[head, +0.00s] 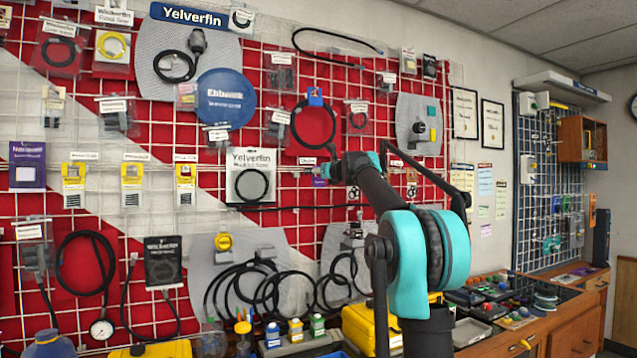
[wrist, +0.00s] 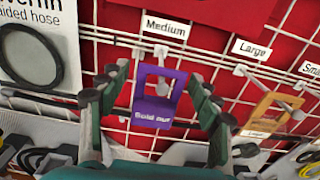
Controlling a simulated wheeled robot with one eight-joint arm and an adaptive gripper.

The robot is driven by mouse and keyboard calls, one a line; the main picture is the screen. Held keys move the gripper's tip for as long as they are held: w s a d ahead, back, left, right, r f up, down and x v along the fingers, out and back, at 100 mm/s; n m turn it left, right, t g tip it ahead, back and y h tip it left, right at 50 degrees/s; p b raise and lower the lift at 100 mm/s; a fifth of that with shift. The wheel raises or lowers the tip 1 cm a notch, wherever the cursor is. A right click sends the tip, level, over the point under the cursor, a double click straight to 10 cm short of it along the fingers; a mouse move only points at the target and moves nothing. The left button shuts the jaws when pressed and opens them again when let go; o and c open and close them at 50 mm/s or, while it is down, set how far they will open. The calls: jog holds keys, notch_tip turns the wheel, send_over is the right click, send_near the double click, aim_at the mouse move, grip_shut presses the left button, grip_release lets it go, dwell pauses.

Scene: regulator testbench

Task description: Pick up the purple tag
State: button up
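The purple tag (wrist: 152,112) hangs upright from a hook below the "Medium" label in the wrist view. My gripper (wrist: 158,80) is open, with one dark green finger on each side of the tag and a visible gap to both edges. In the head view my gripper (head: 348,168) is up at the grid wall, and a small bit of the purple tag (head: 319,183) shows just left of it.
An orange tag (wrist: 268,114) hangs to the right under the "Large" label. A packaged hose (wrist: 35,45) hangs at the left. The wire grid (head: 300,232) carries several other hanging goods. A yellow case (head: 370,327) stands below my arm.

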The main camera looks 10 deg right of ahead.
jog(key=c, duration=0.9)
jog(key=shift+r, duration=0.1)
jog(key=shift+c, duration=0.2)
jog(key=shift+r, duration=0.6)
jog(key=shift+c, duration=0.2)
jog(key=v, duration=1.8)
